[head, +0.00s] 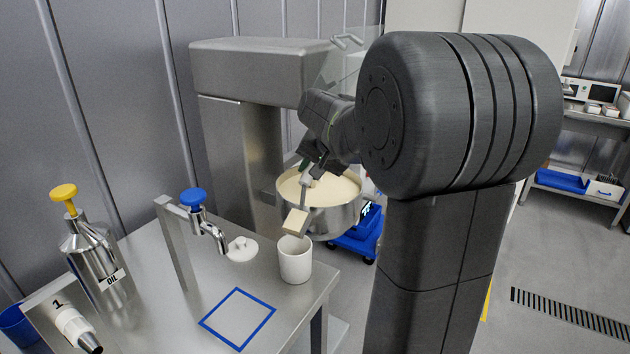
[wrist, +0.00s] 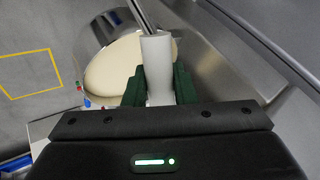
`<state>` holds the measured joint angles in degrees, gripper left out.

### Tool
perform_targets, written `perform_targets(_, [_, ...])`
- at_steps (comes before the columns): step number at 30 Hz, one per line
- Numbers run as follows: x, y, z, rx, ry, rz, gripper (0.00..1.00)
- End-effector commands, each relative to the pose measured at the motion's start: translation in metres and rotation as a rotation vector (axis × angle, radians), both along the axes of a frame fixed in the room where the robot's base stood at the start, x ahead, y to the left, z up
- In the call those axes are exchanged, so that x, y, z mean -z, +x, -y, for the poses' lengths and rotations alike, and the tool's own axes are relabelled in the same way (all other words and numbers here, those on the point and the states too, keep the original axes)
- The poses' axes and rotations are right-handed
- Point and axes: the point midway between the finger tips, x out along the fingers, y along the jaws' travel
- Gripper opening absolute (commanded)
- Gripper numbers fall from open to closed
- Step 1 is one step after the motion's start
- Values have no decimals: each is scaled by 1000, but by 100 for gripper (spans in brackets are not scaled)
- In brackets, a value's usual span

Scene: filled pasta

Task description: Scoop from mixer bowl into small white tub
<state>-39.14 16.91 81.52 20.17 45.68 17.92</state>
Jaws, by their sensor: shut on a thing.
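The mixer bowl (head: 335,222) is a wide steel bowl holding a pale cream mass (head: 335,190); it also shows in the wrist view (wrist: 88,38). The small white tub (head: 295,263) stands upright near the right end of the steel table. My gripper (head: 314,168) is shut on the light grey handle of a scoop (wrist: 158,75), its dark green fingers on either side. The scoop's head (head: 296,222) hangs tilted just above the tub, in front of the bowl's near rim. Its face looks cream-coloured; I cannot tell how much it carries. The tub's inside is mostly hidden.
A tap with a blue knob (head: 194,197) and a white lid-like disc (head: 241,250) are left of the tub. A blue square outline (head: 238,318) marks bare table in front. A steel oil can (head: 95,255) stands far left. The mixer (head: 250,75) rises behind.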

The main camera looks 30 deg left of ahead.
Motion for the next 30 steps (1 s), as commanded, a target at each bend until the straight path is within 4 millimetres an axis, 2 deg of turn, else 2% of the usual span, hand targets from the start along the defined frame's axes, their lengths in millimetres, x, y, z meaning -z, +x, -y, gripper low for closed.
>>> perform_targets(15, [-16, -39, 0, -3, 7, 270, 1])
perform_targets(30, [-25, -63, 0, -2, 9, 435, 1])
